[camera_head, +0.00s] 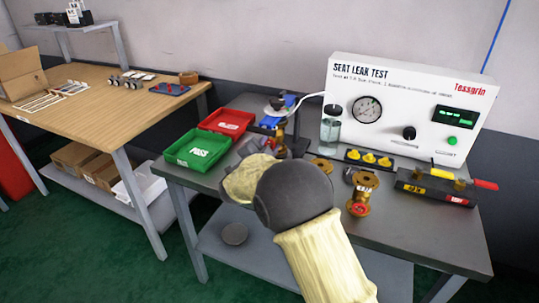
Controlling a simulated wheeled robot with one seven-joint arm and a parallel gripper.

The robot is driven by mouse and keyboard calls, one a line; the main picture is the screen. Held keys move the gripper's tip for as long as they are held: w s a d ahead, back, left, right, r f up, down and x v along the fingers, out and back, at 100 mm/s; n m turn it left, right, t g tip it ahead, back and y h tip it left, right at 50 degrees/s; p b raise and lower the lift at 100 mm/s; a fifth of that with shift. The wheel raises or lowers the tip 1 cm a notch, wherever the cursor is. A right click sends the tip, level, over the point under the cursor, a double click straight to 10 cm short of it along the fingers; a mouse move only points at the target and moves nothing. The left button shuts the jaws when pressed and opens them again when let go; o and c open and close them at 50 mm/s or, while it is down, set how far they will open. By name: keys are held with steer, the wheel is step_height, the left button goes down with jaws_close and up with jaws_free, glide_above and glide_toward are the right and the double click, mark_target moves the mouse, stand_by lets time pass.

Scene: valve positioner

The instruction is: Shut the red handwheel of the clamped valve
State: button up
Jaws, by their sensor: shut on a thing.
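The clamped valve (291,124) is a brass body held upright at a blue clamp (269,121), behind my arm on the grey bench. A hose runs to its top. My gripper (277,143) is at the front of this valve, shut on its red handwheel, as far as I can tell. My wrist and arm hide the fingertips and most of the handwheel. The handwheel's turn position cannot be seen.
A green tray (181,163) and a red tray (205,124) lie left of the valve. A loose brass valve (361,186) with a red wheel stands to the right.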

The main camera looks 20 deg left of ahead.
steer(key=m+b, duration=0.4)
steer(key=b, duration=0.1)
steer(key=shift+f+m, duration=0.3)
steer(key=shift+f, duration=0.1)
steer(key=m+b, duration=0.3)
steer(key=b, duration=0.2)
steer(key=shift+m, duration=0.4)
steer(key=m+b, duration=0.7)
steer(key=b, duration=0.1)
steer(key=shift+f, duration=0.15)
steer(key=m+b, duration=0.3)
steer(key=b, duration=0.1)
steer(key=shift+m, duration=0.4)
steer(key=shift+r+m+b, duration=0.2)
steer(key=shift+m+b, duration=1.2)
steer(key=shift+b, duration=0.1)
steer(key=o, duration=1)
steer(key=shift+c, duration=0.2)
steer(key=shift+r, duration=0.15)
